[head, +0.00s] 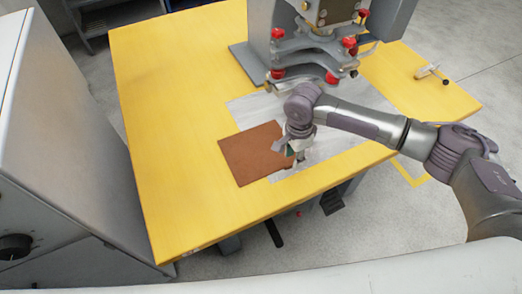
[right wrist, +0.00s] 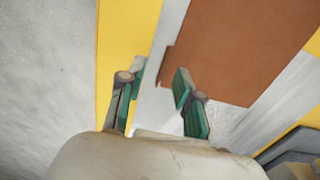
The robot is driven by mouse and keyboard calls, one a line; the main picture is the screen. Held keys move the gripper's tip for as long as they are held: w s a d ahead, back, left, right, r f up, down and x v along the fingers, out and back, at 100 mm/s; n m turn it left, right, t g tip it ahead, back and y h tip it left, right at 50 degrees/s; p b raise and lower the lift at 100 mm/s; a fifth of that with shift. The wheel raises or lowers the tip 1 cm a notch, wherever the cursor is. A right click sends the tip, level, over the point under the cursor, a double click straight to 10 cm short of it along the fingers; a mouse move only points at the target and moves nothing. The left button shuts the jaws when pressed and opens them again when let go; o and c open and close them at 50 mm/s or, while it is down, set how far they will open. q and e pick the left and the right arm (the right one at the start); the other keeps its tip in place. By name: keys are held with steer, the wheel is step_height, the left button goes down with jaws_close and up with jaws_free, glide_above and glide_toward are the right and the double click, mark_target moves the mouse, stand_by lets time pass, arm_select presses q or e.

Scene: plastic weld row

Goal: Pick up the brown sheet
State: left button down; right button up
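The brown sheet (head: 250,153) lies flat near the front edge of the yellow table, partly over a grey-white plate (head: 340,148). My right gripper (head: 296,153) is low over the sheet's right edge and hides part of it. In the right wrist view the sheet (right wrist: 250,45) is at the upper right. The right gripper's green-padded fingers (right wrist: 158,85) stand apart with nothing held between them. The right finger overlaps the sheet's near corner in the picture; whether it touches cannot be told. My left gripper is not in view.
A grey press with red knobs (head: 310,45) stands at the back of the yellow table (head: 180,110), close behind my right arm. A small metal tool (head: 432,73) lies at the far right. A grey cabinet (head: 60,140) stands left. The table's left part is clear.

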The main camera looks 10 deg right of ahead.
mark_target(290, 165)
steer(key=f, duration=0.4)
steer(key=shift+w+a+f, duration=0.25)
steer(key=shift+f, duration=0.15)
jaws_close()
